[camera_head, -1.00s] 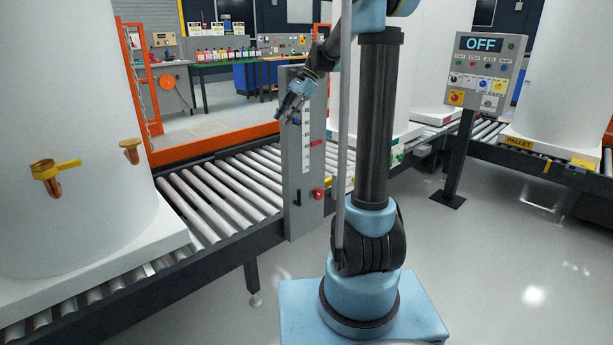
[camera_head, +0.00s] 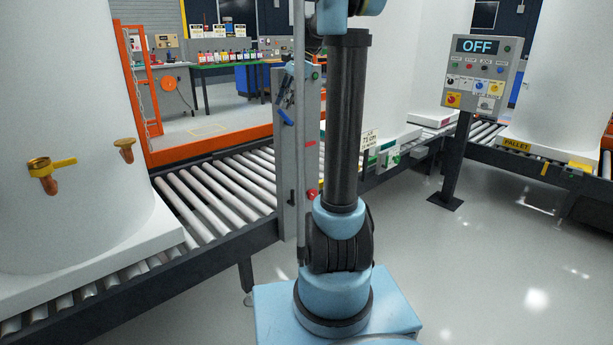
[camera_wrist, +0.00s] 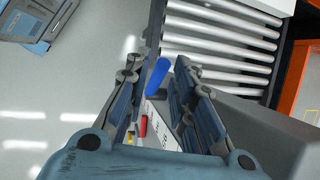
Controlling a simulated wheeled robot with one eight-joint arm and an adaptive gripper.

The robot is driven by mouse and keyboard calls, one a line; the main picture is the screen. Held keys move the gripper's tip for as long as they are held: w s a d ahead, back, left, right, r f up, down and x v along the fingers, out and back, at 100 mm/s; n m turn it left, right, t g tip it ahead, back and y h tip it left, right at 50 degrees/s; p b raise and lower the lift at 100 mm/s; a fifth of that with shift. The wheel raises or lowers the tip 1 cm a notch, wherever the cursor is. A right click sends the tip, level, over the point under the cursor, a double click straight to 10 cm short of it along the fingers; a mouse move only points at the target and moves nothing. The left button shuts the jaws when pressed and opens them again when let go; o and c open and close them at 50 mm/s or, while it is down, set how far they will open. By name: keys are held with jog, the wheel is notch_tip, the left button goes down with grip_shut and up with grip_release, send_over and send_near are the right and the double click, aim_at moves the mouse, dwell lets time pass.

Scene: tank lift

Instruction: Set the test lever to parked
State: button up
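A bright blue handle (camera_head: 286,117) sticks out from the upper part of the grey post (camera_head: 301,220) beside the conveyor. In the wrist view the blue handle (camera_wrist: 157,77) lies between my fingers, with a gap on each side. My gripper (camera_head: 285,97) is open at the post's upper left edge; it also shows in the wrist view (camera_wrist: 158,66). A small black lever (camera_head: 292,197) is low on the post's face. No readable label shows which of these is the test lever, and parked markings are not legible. My arm hides part of the post.
A red knob (camera_head: 312,194) is on the post near the black lever. The roller conveyor (camera_head: 225,185) runs behind the post, with a white tank (camera_head: 60,130) at left. A control panel (camera_head: 482,75) reading OFF stands at right. Open floor (camera_head: 500,260) lies at right.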

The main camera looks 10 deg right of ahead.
jog(key=v, duration=1)
jog(key=s+a+f+n+t+h, duration=0.1)
jog(key=s+f+n, duration=0.4)
jog(key=s+f, duration=0.7)
jog(key=s+a+f+n+h, duration=0.1)
jog(key=s+f+n+h, duration=0.2)
jog(key=s+f, duration=0.9)
jog(key=s+n, duration=0.2)
jog(key=s, duration=0.3)
jog(key=shift+s+a+f+t, duration=0.2)
jog(key=shift+a+f+t, duration=0.1)
jog(key=shift+t, duration=0.1)
